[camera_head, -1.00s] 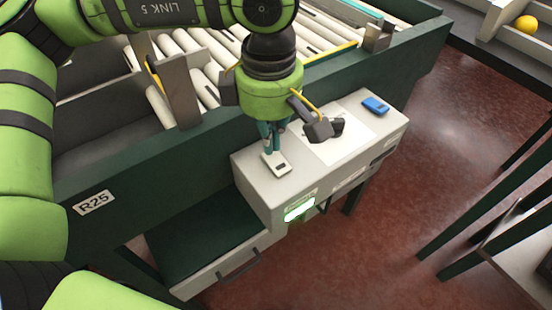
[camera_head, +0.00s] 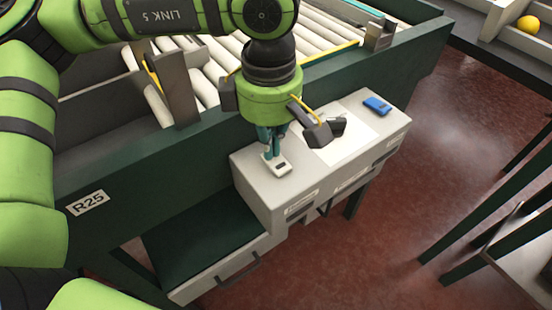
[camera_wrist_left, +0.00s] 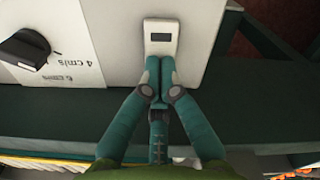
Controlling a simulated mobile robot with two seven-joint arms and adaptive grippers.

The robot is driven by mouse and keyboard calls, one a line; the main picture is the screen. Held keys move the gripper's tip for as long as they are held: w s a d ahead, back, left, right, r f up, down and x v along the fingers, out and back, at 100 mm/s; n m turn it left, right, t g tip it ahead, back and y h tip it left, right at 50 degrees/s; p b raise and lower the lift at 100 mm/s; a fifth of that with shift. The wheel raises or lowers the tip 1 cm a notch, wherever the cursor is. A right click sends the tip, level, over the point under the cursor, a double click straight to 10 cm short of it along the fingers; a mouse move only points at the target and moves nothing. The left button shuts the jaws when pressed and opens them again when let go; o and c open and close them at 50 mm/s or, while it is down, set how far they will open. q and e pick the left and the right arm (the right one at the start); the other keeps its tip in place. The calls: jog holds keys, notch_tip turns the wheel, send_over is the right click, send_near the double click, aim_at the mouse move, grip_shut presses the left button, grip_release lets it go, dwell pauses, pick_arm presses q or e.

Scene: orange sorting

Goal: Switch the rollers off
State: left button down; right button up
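The switch (camera_head: 281,166) is a small white plate with a dark rocker on top of the grey control box (camera_head: 268,198). In the left wrist view the switch (camera_wrist_left: 161,38) lies just beyond my fingertips. My left gripper (camera_head: 272,155) points down with its teal fingers shut together over the near end of the plate; I cannot tell whether they touch it. It also shows in the left wrist view (camera_wrist_left: 158,88), with nothing between the fingers. The label window (camera_head: 301,207) on the box front is unlit. The rollers (camera_head: 312,32) lie behind the box. My right gripper is out of view.
A black knob (camera_wrist_left: 26,48) sits on a white speed card (camera_head: 350,148) to the right of the switch. A blue object (camera_head: 376,105) lies at the box's far end. A dark green rail (camera_head: 130,155) runs behind. An orange (camera_head: 528,25) sits far right.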

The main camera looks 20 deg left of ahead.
pick_arm(q)
jog(key=shift+r+p, duration=1.9)
jog(key=shift+r, duration=1.55)
